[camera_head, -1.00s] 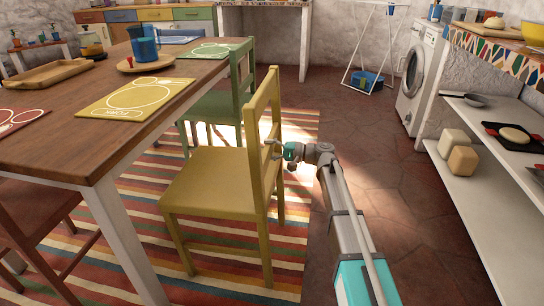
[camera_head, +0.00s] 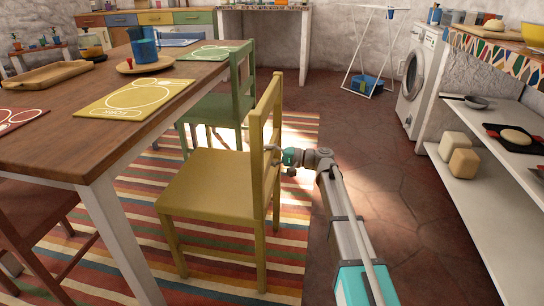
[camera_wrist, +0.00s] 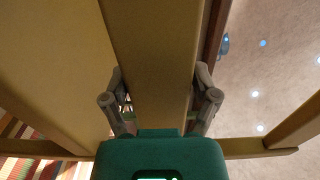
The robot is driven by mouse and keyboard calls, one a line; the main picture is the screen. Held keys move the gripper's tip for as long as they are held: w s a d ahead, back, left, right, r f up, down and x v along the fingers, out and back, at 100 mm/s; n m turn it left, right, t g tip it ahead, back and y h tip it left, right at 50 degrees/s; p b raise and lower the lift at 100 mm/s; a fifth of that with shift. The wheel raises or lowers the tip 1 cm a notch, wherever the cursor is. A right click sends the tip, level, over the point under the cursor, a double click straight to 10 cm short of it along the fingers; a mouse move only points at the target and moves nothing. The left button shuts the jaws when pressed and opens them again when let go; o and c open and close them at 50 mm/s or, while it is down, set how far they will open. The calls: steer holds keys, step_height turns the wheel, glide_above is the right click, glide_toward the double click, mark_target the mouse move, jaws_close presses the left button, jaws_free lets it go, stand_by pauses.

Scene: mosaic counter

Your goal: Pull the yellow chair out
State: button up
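The yellow chair (camera_head: 213,187) stands on the striped rug beside the wooden table (camera_head: 60,150), its seat facing the table and its backrest to the right. My gripper (camera_head: 273,153) reaches in from the right at the middle of the backrest. In the wrist view, its two fingers (camera_wrist: 160,78) lie on either side of a broad yellow backrest slat (camera_wrist: 152,50), close against its edges. The gripper looks shut on this slat. The far faces of the slat and the exact finger contact are partly hidden.
A green chair (camera_head: 222,107) stands just behind the yellow one, and a reddish chair (camera_head: 35,235) is at the lower left. Open tiled floor (camera_head: 400,185) lies to the right, up to a white shelf (camera_head: 480,200) and the washing machine (camera_head: 416,72). A drying rack (camera_head: 370,50) stands at the back.

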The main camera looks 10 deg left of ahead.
steer(key=shift+o, duration=0.9)
steer(key=shift+d, duration=0.15)
steer(key=d, duration=1.1)
steer(key=shift+s+d, duration=0.15)
steer(key=shift+d, duration=0.25)
steer(key=shift+s, duration=0.1)
